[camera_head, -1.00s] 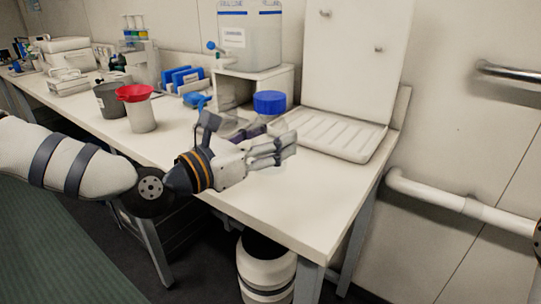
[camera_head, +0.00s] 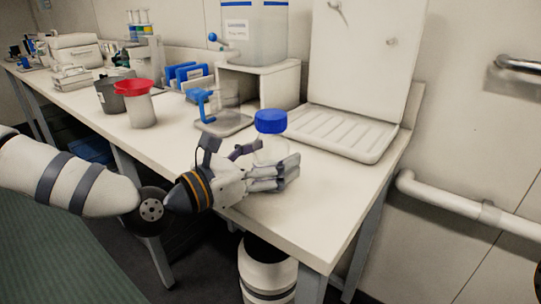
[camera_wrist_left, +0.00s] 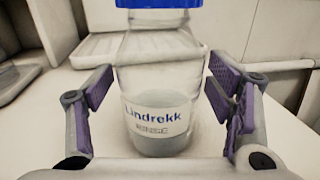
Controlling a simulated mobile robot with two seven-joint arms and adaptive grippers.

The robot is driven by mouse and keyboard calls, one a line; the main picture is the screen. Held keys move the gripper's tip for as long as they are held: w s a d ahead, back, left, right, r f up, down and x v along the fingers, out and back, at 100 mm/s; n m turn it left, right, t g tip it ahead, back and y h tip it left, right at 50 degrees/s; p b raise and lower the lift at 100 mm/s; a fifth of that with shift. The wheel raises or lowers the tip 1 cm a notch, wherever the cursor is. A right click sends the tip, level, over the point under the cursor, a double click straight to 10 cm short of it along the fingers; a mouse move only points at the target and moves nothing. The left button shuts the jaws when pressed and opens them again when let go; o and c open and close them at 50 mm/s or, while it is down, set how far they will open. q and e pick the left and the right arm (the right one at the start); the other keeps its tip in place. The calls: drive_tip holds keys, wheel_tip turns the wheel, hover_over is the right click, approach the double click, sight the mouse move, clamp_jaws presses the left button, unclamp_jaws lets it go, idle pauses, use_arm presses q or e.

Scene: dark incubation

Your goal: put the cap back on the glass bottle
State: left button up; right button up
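The clear glass bottle (camera_head: 270,152) stands upright on the bench near its front edge. The blue cap (camera_head: 270,121) appears to sit on top of its neck. In the left wrist view the bottle (camera_wrist_left: 160,95) shows a "Lindrekk" label and liquid in its lower part; the cap (camera_wrist_left: 160,3) is cut by the top edge. My left gripper (camera_head: 272,168) is around the bottle, one finger on each side. In the wrist view a narrow gap shows between each finger pad and the glass. The near fingers hide the bottle's lower part in the head view.
A white ribbed tray (camera_head: 345,137) with an upright panel lies right of the bottle. Behind it are a white stand (camera_head: 283,88) with a large container (camera_head: 255,35), and a blue-handled item (camera_head: 205,104). A bin (camera_head: 267,270) is below the bench.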

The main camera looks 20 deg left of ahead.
use_arm(q)
drive_tip(key=shift+r, duration=0.1)
drive_tip(key=shift+s+r, duration=0.1)
drive_tip(key=shift+r, duration=0.15)
drive_tip(key=p+v, duration=0.2)
drive_tip(key=v, duration=1)
drive_tip(key=shift+f, duration=0.2)
use_arm(e)
drive_tip(key=shift+t, duration=0.6)
drive_tip(key=w+r, duration=0.2)
drive_tip(key=w, duration=0.1)
drive_tip(key=shift+r, duration=0.4)
drive_tip(key=shift+s, duration=0.1)
